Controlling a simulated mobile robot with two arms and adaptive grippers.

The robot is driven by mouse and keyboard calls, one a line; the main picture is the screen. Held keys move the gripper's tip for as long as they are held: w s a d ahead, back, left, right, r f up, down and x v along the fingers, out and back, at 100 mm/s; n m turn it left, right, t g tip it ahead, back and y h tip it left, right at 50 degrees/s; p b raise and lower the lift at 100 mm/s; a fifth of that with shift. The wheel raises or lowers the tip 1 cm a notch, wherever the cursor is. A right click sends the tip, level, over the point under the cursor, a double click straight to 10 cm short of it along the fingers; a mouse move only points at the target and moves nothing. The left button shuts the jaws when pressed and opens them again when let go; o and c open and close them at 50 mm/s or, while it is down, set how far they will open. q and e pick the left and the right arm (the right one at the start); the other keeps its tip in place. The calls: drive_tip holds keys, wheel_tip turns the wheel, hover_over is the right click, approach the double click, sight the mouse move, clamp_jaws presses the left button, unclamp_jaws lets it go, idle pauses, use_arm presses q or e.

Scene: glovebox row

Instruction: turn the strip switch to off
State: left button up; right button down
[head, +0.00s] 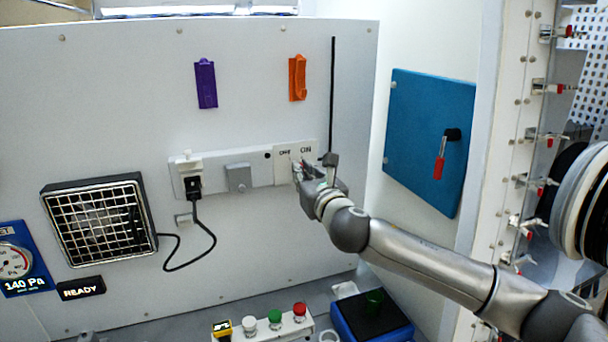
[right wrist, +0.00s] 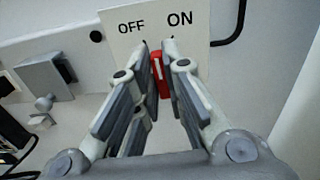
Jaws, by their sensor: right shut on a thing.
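The strip switch is a red rocker (right wrist: 160,72) with a pale edge, seen in the right wrist view below a white plate's OFF and ON labels. OFF is on the left and ON on the right. My right gripper (right wrist: 158,62) has its fingers closed on either side of the red switch. Which way the switch is tilted is hard to tell between the fingers. In the head view my right gripper (head: 308,172) is at the right end of the white power strip (head: 257,165) and hides the switch. My left gripper is not in view.
A black plug (head: 193,187) with a looping cord and a grey square cover (head: 239,178) sit on the strip. A black vertical rod (head: 333,95) runs close above my gripper. A blue door (head: 430,140) is on the right wall. Button box (head: 262,324) stands below.

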drive_tip(key=shift+m+p, duration=0.3)
drive_tip(key=shift+p, duration=0.05)
drive_tip(key=c, duration=1.5)
unclamp_jaws()
drive_tip(key=shift+v, duration=6.05)
drive_tip(key=shift+f, duration=0.1)
